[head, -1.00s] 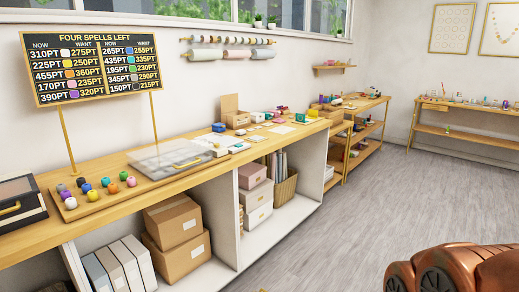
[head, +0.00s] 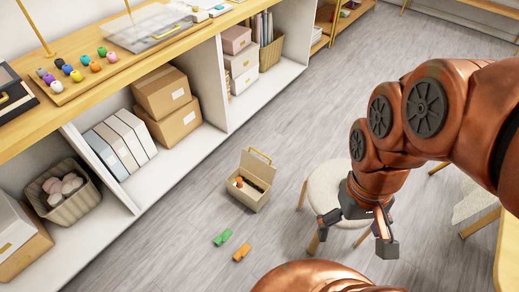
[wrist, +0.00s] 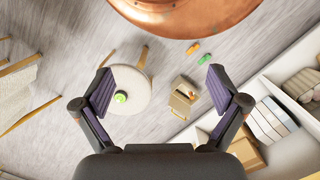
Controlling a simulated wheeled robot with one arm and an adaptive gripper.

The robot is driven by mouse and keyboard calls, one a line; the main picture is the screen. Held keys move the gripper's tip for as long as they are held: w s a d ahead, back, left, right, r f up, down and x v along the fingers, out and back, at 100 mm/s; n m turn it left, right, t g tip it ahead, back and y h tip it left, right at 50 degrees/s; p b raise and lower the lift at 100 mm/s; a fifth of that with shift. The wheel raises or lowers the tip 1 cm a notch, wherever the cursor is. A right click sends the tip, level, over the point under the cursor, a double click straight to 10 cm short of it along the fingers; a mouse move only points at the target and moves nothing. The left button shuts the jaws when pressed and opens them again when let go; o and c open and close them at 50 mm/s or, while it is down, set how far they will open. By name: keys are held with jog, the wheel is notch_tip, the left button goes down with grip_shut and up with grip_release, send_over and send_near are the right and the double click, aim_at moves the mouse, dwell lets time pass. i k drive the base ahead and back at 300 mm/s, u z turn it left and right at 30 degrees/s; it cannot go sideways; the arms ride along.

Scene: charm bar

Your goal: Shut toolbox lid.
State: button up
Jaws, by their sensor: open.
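The toolbox (head: 249,198) is a small cream box standing on the floor in front of the shelves. Its lid (head: 257,168) stands raised, with a yellow handle at the top edge. Orange and dark items show inside. In the wrist view the toolbox (wrist: 179,108) lies between my fingers, nearer the right one, and far beyond them. My gripper (head: 357,236) is open and empty, to the right of the toolbox in the head view and apart from it. Its two purple-padded fingers spread wide in the wrist view (wrist: 160,85).
A white round stool (head: 335,185) stands right of the toolbox, partly behind my gripper. A green piece (head: 222,238) and an orange piece (head: 242,252) lie on the floor before the toolbox. The shelf unit (head: 215,85) runs along the left. Floor around the toolbox is mostly clear.

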aim_at(265, 171)
jog(key=z, duration=0.05)
jog(key=k, duration=0.3)
jog(key=u, duration=0.15)
jog(key=i, duration=0.7)
jog(key=u, duration=0.95)
jog(key=i, duration=0.3)
jog(key=u, duration=0.4)
